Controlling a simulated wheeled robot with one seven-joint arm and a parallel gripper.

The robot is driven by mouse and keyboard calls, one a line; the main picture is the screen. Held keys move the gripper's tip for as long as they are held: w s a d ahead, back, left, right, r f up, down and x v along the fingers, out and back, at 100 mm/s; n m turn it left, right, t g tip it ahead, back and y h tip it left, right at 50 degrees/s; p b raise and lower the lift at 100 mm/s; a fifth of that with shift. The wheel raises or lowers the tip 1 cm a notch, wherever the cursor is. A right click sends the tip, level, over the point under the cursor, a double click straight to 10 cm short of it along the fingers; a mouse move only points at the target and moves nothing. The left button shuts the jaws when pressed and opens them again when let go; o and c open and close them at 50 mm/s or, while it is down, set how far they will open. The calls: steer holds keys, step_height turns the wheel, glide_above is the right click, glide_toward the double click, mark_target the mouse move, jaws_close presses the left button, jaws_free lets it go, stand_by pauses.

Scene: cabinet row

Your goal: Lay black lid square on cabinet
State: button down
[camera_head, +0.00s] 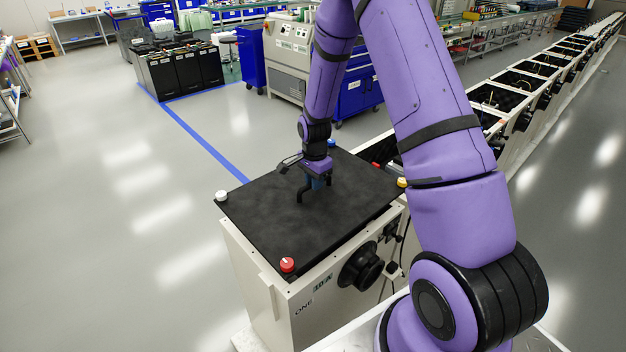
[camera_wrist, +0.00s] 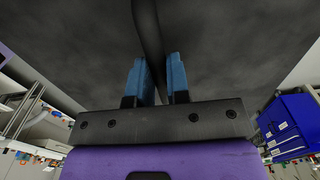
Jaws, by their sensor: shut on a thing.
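The black lid (camera_head: 262,207) is a flat dark square panel with a bar handle (camera_head: 301,192) near its middle. It lies over the top of the white cabinet (camera_head: 262,285), covering most of it. Small caps show at its corners: white (camera_head: 221,196), red (camera_head: 287,264), yellow (camera_head: 402,182) and blue (camera_head: 331,143). I cannot tell whether the lid rests fully on the cabinet or hovers slightly. My gripper (camera_head: 313,184) is above the lid, shut on the handle. In the wrist view, its blue fingers (camera_wrist: 159,78) hold the dark handle bar (camera_wrist: 147,30) between them.
A row of open white cabinets (camera_head: 510,90) runs away to the back right. A black knob (camera_head: 361,265) sticks out of the cabinet's front. Black bins (camera_head: 178,70) and a blue tool cabinet (camera_head: 357,90) stand behind. The floor at left is clear.

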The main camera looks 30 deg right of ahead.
mark_target(315, 195)
steer(key=shift+f, duration=3.65)
steer(key=shift+f, duration=0.3)
steer(key=c, duration=1)
jaws_free()
